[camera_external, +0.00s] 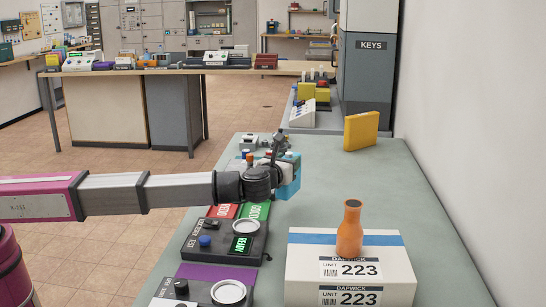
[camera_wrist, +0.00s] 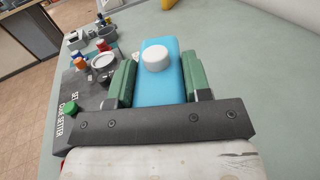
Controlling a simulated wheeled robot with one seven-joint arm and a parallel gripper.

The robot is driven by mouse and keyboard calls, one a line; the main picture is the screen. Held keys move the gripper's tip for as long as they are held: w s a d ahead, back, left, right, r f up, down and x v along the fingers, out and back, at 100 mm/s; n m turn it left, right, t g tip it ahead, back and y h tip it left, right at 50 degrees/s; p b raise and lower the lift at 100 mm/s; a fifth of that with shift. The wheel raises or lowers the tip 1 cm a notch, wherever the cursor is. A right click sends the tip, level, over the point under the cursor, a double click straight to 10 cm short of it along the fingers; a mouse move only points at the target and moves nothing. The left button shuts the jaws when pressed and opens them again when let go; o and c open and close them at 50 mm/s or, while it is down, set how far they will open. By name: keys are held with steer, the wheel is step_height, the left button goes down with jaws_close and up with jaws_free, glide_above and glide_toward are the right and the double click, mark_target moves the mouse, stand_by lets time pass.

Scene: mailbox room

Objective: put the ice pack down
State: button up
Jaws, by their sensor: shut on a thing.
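The ice pack is a light blue block with a round white cap; it shows in the wrist view (camera_wrist: 163,88) between the green finger pads, and partly in the external view (camera_external: 290,184). My gripper (camera_wrist: 160,76) is shut on it, with one pad against each side. In the external view my gripper (camera_external: 276,176) is over the grey-green table (camera_external: 335,190), beyond the device with the red and green panels. My wrist hides part of the pack there. Whether its underside touches the table cannot be told.
A control box (camera_external: 215,238) with a round dish and a green display stands nearer the camera. A white box (camera_external: 300,270) bears an orange bottle (camera_external: 350,230). A yellow block (camera_external: 361,131) stands farther back. The table right of my gripper is clear.

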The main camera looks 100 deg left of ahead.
mark_target(290, 199)
steer(key=shift+w+d+f, duration=0.65)
steer(key=shift+w, duration=0.15)
steer(key=shift+f, duration=1.95)
steer(key=shift+f, duration=0.15)
steer(key=o, duration=1.1)
steer(key=shift+o, duration=0.2)
steer(key=shift+s+d, duration=0.2)
steer(key=shift+d, duration=0.1)
steer(key=v, duration=1.1)
steer(key=shift+d, duration=0.2)
